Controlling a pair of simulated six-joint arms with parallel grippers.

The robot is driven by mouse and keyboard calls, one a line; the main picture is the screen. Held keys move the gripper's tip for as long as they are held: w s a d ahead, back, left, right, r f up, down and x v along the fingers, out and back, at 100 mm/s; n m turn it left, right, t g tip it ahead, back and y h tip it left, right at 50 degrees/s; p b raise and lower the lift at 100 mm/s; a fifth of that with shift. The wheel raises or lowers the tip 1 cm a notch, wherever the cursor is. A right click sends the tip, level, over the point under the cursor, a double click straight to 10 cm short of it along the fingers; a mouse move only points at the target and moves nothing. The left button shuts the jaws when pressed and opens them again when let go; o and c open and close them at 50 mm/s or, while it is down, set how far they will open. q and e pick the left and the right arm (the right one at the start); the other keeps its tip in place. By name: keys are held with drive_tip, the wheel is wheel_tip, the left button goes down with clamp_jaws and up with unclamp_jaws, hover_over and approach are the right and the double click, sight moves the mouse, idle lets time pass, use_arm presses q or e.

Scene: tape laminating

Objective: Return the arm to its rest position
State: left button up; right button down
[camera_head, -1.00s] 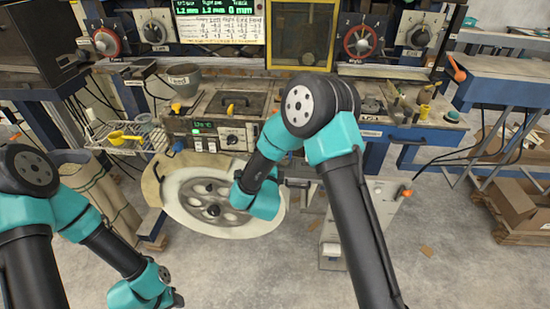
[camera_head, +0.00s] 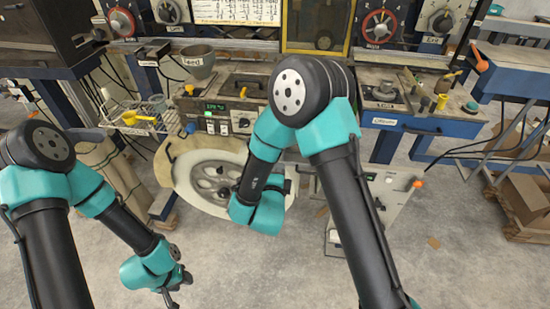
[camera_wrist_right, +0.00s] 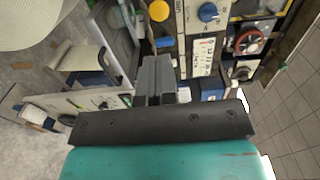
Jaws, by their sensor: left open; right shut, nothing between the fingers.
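My right arm (camera_head: 342,210) crosses the middle of the head view, bent at the elbow, with its teal wrist (camera_head: 262,208) in front of the large white reel (camera_head: 200,182). Its fingers are hidden behind the wrist there. In the right wrist view my right gripper (camera_wrist_right: 155,68) is shut and empty, its two grey fingers together. My left arm (camera_head: 112,222) hangs at the left of the head view. My left gripper (camera_head: 172,298) is open, low over the floor near the bottom edge and only partly visible. It holds nothing that I can see.
The bench's control panel with dials (camera_head: 380,28) stands behind the arms. A grey bucket (camera_head: 198,60), a wire basket (camera_head: 142,117) and a blue drawer front (camera_head: 420,126) line the bench. Cardboard boxes (camera_head: 524,196) lie at right. The concrete floor (camera_head: 440,270) in front is mostly clear.

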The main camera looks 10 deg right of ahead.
drive_tip(key=s+d+f+n+g+y, duration=0.25)
drive_tip(key=f+n, duration=0.25)
drive_tip(key=f, duration=0.3)
drive_tip(key=s+d+f+n+g+y, duration=0.1)
drive_tip(key=d+f+n+g+y, duration=0.3)
drive_tip(key=f, duration=0.4)
drive_tip(key=s+d+f+n+g+y, duration=0.1)
drive_tip(key=s+f+n+g, duration=0.3)
drive_tip(key=s, duration=0.4)
drive_tip(key=s+d+f+n+g+y, duration=0.1)
drive_tip(key=s+f+n+g+y, duration=0.2)
drive_tip(key=s+n, duration=0.4)
drive_tip(key=shift+s+d+f+g, duration=0.25)
drive_tip(key=shift+s+f+g, duration=0.35)
drive_tip(key=shift+g, duration=0.55)
use_arm(q)
drive_tip(key=shift+o, duration=0.4)
